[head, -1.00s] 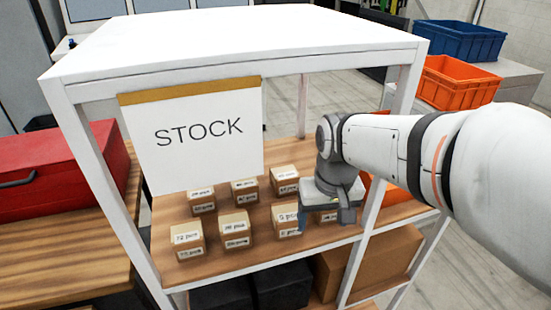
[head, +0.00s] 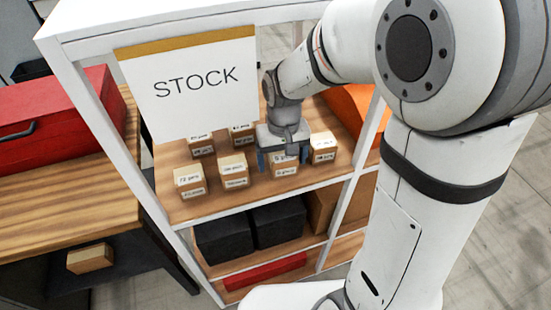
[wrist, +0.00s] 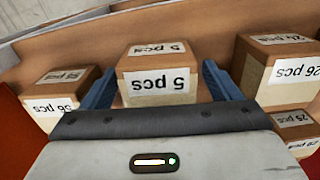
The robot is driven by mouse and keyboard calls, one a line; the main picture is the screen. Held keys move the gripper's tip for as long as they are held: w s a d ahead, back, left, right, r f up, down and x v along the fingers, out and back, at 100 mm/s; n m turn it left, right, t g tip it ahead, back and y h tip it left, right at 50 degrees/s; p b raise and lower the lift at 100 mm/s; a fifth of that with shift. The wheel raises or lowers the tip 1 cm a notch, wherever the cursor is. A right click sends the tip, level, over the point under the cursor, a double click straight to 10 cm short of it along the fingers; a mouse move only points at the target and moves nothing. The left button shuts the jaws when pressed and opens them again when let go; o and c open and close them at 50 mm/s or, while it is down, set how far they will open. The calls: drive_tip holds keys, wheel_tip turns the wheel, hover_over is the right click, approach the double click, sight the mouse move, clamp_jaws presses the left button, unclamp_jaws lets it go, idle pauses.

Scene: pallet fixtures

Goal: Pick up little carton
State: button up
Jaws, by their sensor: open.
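Several little brown cartons with white labels stand on the wooden upper shelf. My gripper (head: 284,162) points down at the front row, open, with its blue fingers on either side of one carton (head: 284,170). In the wrist view, this carton (wrist: 158,88) reads "5 pcs" upside down and sits between the open fingers (wrist: 157,84). I cannot tell whether the fingers touch it. In the head view, the gripper hides its upper part. Neighbouring cartons stand to the left (head: 234,172) and right (head: 323,148).
A white rack post (head: 365,150) stands right of the cartons. A "STOCK" sign (head: 190,85) hangs in front of the shelf's back left. A red case (head: 55,125) lies on the left table.

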drive_tip(key=shift+f, duration=0.15)
drive_tip(key=c, duration=1.1)
drive_tip(key=shift+c, duration=0.3)
